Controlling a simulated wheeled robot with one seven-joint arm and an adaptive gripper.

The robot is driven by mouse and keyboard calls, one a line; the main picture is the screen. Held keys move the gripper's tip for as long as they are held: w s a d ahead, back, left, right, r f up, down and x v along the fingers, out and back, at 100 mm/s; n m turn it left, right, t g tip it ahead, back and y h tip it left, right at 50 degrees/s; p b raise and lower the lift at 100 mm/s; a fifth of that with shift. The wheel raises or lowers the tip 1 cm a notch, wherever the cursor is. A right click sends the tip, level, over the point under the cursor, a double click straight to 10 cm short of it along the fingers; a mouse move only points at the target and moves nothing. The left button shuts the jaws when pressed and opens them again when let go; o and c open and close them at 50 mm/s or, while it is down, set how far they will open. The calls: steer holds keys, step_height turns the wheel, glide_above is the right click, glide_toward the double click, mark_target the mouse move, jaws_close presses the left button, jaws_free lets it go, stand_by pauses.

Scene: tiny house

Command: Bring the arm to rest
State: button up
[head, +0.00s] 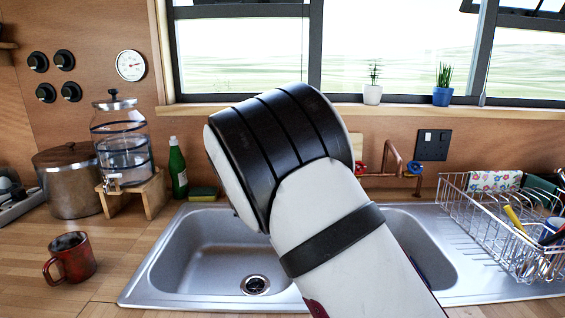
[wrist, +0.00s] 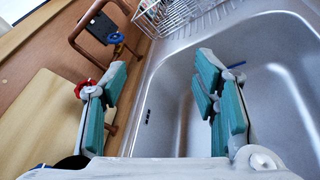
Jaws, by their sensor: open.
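My arm reaches forward over the sink (head: 200,243) in the head view, its white and black links covering the middle of it. My gripper (wrist: 160,95) shows only in the wrist view, where its two teal-padded fingers stand wide apart with nothing between them. One finger is near the wooden wall and copper pipe, the other is over the sink basin (wrist: 275,70). In the head view my gripper is hidden behind my own arm.
A red mug (head: 71,257) stands on the counter at left. A glass dispenser (head: 122,145) and green bottle (head: 178,168) stand behind it. A wire dish rack (head: 500,225) is at right. Copper pipes (wrist: 90,30) with taps are close to my gripper.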

steer(key=s+d+r+m+g+y+p, duration=0.25)
steer(key=s+d+y, duration=0.2)
steer(key=s, duration=0.45)
steer(key=s+d+r+m+g+y+p, duration=0.1)
steer(key=s+d+r+m+g+y, duration=0.25)
steer(key=s, duration=0.65)
steer(key=s+a+r+m+t+y+p, duration=0.2)
steer(key=s+m+y, duration=0.1)
steer(key=s, duration=0.9)
steer(key=s+a+r+m+t+y+p, duration=0.2)
steer(key=s+r+m+t+y, duration=0.1)
steer(key=s, duration=0.8)
steer(key=shift+s+a+m+y, duration=0.4)
steer(key=shift+m+y, duration=0.2)
steer(key=shift+m, duration=0.4)
